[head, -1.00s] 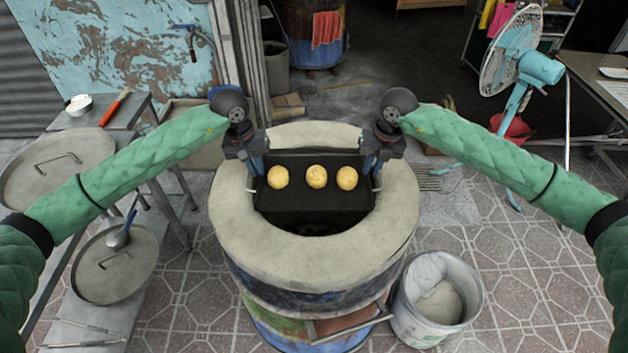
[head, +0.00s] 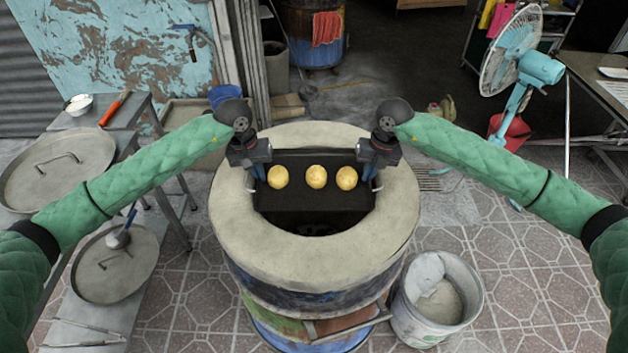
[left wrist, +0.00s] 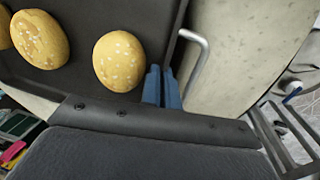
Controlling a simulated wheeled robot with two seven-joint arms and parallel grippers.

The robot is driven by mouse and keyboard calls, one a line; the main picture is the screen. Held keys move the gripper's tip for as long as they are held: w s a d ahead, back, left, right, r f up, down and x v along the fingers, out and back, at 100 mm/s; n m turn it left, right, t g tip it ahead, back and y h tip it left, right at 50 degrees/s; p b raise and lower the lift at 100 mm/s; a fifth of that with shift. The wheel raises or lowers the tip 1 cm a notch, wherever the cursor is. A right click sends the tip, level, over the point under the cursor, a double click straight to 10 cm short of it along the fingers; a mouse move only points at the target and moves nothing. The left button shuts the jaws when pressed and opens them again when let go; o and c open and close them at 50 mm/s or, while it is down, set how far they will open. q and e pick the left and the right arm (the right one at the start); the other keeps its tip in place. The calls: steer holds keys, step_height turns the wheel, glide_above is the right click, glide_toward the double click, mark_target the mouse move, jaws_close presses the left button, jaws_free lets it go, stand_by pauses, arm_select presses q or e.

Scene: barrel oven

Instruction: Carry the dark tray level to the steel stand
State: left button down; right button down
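The dark tray (head: 310,208) lies level across the mouth of the barrel oven (head: 235,225), with three seeded buns on it, the middle one (head: 316,177) among them. My left gripper (head: 257,172) is at the tray's left end and my right gripper (head: 371,172) at its right end. In the left wrist view, my left gripper's blue fingers (left wrist: 162,84) are close together at the tray's rim, beside a wire handle (left wrist: 203,62). Whether they grip the rim is unclear. My right gripper's fingertips are too small and partly hidden to judge.
A metal table with round lids (head: 58,170) stands at the left. A white bucket (head: 437,300) stands right of the oven. A blue fan (head: 520,75) is at the back right. Tiled floor is open at the front right.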

steer(key=shift+r, duration=0.2)
step_height(320, 180, up, 6)
steer(key=p, duration=0.6)
steer(key=shift+f, duration=0.15)
steer(key=shift+w, duration=0.1)
stand_by(0.8)
